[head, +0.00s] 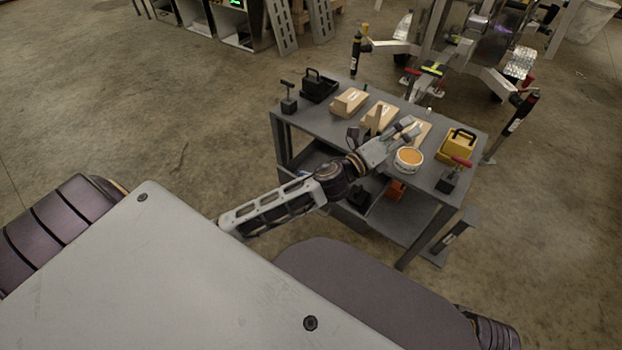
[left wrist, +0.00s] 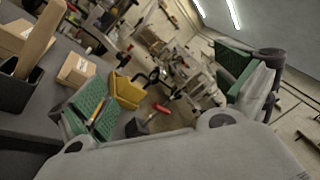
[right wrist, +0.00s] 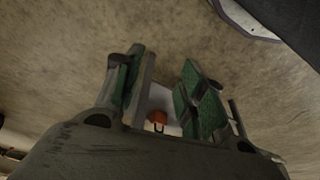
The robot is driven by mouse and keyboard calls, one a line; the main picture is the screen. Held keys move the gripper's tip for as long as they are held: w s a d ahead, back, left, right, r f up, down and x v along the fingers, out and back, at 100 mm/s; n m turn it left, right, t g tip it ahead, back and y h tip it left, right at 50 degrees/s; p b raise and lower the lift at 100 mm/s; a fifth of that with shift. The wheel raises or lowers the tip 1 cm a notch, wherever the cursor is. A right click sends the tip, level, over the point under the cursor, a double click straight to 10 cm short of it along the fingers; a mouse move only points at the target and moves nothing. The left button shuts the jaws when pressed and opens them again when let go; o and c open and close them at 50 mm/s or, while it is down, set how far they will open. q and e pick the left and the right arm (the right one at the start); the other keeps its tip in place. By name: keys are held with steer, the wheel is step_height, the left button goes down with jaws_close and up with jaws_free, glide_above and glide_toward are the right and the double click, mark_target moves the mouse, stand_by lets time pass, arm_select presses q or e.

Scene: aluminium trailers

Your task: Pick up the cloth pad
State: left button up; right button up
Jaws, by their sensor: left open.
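I cannot pick out the cloth pad for certain in any view. My left gripper (head: 409,129) reaches over the grey cart top in the head view, near a round tin with orange contents (head: 409,157) and a cardboard box (head: 417,133). Its green-padded fingers stand wide apart in the left wrist view (left wrist: 168,68), with nothing held between them. My right gripper (right wrist: 160,85) shows only in its own wrist view. Its fingers are apart, with a small orange object (right wrist: 157,117) on a pale surface seen through the gap; I cannot tell how far off it is.
On the grey cart (head: 318,118) stand more cardboard boxes (head: 349,102), a black caddy (head: 319,87), a yellow caddy (head: 457,146) and a red-handled tool (head: 453,178). A metal trailer frame (head: 480,50) stands behind.

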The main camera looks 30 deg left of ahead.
arm_select(q)
steer(key=s+d+m+g+h, duration=0.4)
steer(key=d+m+g+h, duration=0.45)
steer(key=m, duration=1.15)
step_height(320, 180, down, 8)
steer(key=s+a+m+g+y+b, duration=0.1)
steer(key=s+a+m+g+y, duration=0.15)
steer(key=m+g, duration=0.7)
steer(key=w+a+f+m+t+y, duration=0.1)
steer(key=a+f+m+y, duration=0.6)
steer(key=a, duration=0.4)
steer(key=a+m+g+y+b, duration=0.1)
steer(key=a+m+y, duration=0.4)
steer(key=a, duration=1.4)
steer(key=shift+w+f+y, duration=0.15)
steer(key=shift+w+y, duration=0.3)
steer(key=shift+y, duration=0.35)
arm_select(e)
steer(key=shift+y, duration=0.3)
steer(key=s+a+f, duration=0.1)
steer(key=a+f, duration=0.1)
steer(key=shift+s+a+f, duration=0.3)
steer(key=shift+s+a, duration=0.05)
steer(key=shift+a, duration=0.05)
